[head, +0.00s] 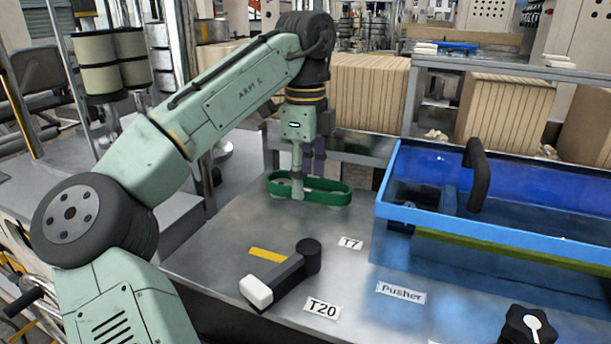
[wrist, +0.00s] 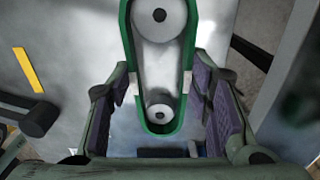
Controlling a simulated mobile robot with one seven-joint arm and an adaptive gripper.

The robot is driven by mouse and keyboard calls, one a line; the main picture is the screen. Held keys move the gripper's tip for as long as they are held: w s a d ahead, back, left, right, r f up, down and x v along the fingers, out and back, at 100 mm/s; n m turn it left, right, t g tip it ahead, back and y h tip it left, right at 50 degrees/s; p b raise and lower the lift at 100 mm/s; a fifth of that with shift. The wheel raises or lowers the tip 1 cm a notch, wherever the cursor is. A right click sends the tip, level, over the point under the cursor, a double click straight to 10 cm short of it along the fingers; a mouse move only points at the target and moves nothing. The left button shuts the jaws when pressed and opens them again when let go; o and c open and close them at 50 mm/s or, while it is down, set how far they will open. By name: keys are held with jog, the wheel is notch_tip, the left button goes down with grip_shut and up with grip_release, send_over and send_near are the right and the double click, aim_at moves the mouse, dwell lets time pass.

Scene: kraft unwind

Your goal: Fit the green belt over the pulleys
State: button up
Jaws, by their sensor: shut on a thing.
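The green belt (head: 328,196) is a long loop lying level at the back of the metal table in the head view. In the wrist view the belt (wrist: 126,45) runs around a large grey pulley (wrist: 160,18) and a smaller grey pulley (wrist: 160,112). Its far end is cut off by the frame. My gripper (head: 298,190) points down at the belt. In the wrist view my gripper (wrist: 160,85) has its purple-padded fingers on the belt's two sides, at pale patches. How deep the belt sits on the pulleys is unclear.
A black lever with a white grip (head: 257,291) lies in front of the belt, near a yellow strip (head: 268,255). A blue transparent guard with a black handle (head: 477,175) stands to the right. A black knob (head: 529,325) is at the front right.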

jog(key=shift+f+p, duration=0.3)
jog(key=shift+p, duration=0.2)
dwell(0.7)
jog(key=o, duration=1.3)
jog(key=shift+c, duration=0.2)
notch_tip(320, 180, up, 8)
jog(key=shift+f, duration=0.2)
jog(key=shift+a, duration=0.1)
